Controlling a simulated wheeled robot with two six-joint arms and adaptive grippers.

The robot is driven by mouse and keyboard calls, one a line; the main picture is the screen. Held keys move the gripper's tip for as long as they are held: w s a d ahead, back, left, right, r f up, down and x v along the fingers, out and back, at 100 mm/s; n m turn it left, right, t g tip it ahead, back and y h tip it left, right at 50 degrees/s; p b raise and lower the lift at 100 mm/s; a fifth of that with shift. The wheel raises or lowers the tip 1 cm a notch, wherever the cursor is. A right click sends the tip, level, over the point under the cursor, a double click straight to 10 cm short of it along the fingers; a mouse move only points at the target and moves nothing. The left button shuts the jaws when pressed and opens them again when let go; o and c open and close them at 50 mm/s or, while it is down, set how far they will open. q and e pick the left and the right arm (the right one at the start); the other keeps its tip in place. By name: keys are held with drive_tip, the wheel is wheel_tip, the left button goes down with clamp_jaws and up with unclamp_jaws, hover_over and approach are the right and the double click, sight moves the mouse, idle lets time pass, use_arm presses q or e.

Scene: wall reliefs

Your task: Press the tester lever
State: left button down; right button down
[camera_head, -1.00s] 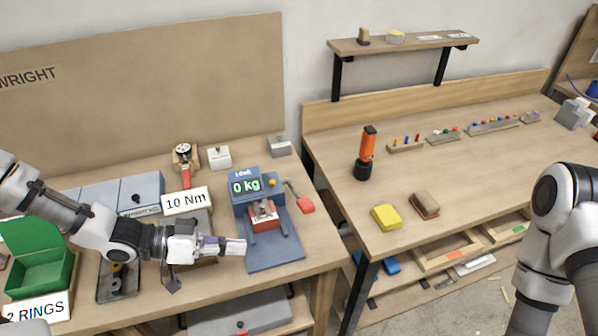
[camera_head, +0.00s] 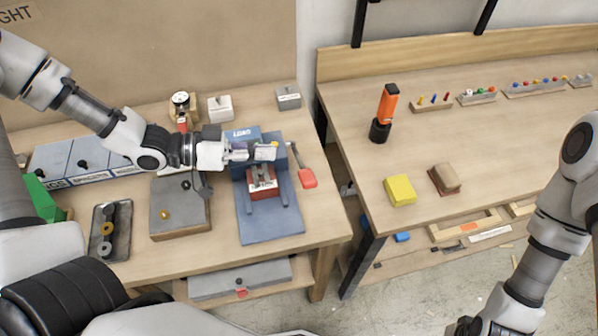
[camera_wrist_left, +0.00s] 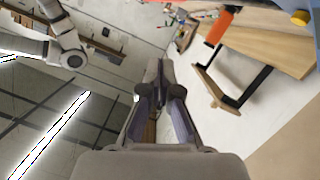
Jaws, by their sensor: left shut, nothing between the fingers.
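The blue tester (camera_head: 270,223) stands near the right edge of the left bench. A red block (camera_head: 262,187) sits in the middle of the tester. My left gripper (camera_head: 272,152) is shut and empty, in front of the tester's upper part, left of the lever grip and apart from it. It hides the display. My right arm is at the right; its gripper is out of view.
A grey box (camera_head: 180,212) and a dark tray (camera_head: 108,232) lie left of the tester. A red-handled gauge (camera_head: 181,105) stands behind. The right bench carries an orange tool (camera_head: 387,108) and a yellow block (camera_head: 400,190). A gap separates the benches.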

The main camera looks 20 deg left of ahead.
use_arm(q)
drive_tip(key=w+d+f, duration=0.1)
drive_tip(key=d+f, duration=0.3)
drive_tip(key=d, duration=0.2)
drive_tip(key=shift+d+f+p, duration=0.35)
drive_tip(key=shift+d, duration=0.05)
use_arm(e)
drive_tip(key=shift+s+r, duration=0.3)
drive_tip(key=shift+s, duration=0.05)
use_arm(q)
drive_tip(key=shift+w+f, duration=0.1)
